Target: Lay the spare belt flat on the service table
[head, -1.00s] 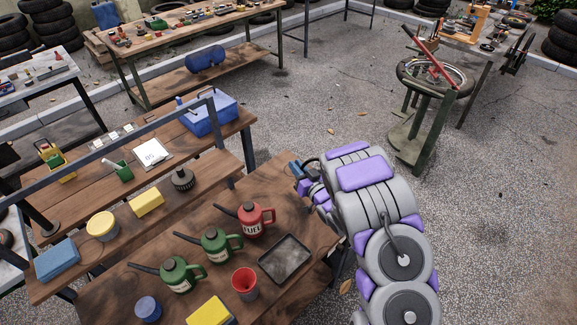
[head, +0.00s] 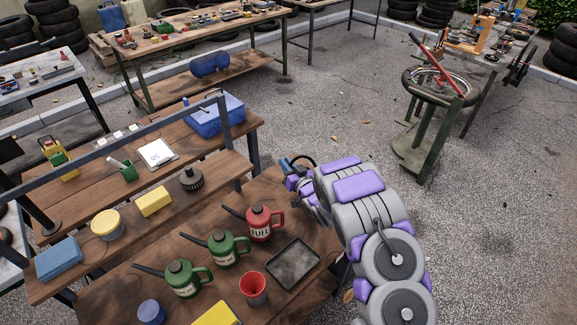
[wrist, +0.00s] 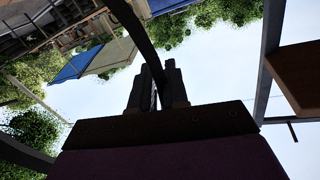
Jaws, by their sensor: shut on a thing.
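A black belt (wrist: 146,35) is pinched between the fingers of my gripper (wrist: 157,88) in the wrist view. It curves up out of the top of that picture, and a dark curved band at the lower left may be more of it. In the head view my gripper (head: 288,164) is beyond the red fuel can, over or near the far right edge of the wooden table (head: 205,308). A small dark arc of the belt (head: 304,159) shows beside it; my arm hides the rest. I cannot tell the belt's height above the wood.
The near table holds a red can (head: 262,222), two green cans, a metal tray (head: 293,262) and a red funnel (head: 253,288). Bare wood shows beside the red can.

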